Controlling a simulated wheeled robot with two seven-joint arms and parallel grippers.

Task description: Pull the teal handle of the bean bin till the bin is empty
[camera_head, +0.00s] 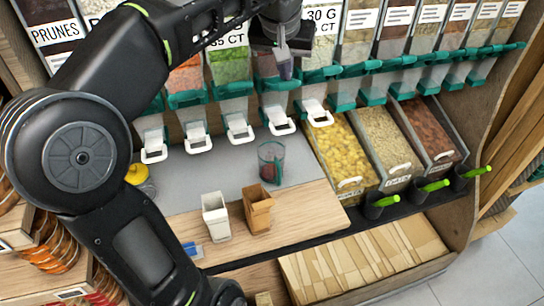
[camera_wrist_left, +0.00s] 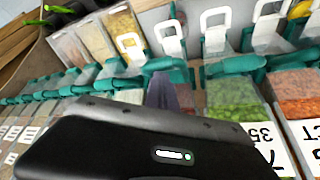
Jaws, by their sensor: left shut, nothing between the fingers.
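A row of clear bins with teal handles runs along the shelf. The bin behind my left gripper (camera_head: 285,70) has its label hidden by the arm; I cannot tell for sure that it is the bean bin. Its teal handle (camera_head: 273,84) is just below the fingertips in the head view. In the left wrist view, the shut fingers (camera_wrist_left: 163,92) are close to a teal handle (camera_wrist_left: 168,66); whether they touch it is unclear. The fingers hold nothing. A white spout hook (camera_head: 279,121) hangs below this bin. My right gripper is not in view.
Bins of green (camera_head: 231,64) and orange (camera_head: 185,77) pieces stand to the left. A clear cup (camera_head: 271,162), a white container (camera_head: 216,215) and a brown container (camera_head: 258,209) stand below on the counter. Open trays, one of yellow pieces (camera_head: 356,158), lie to the right.

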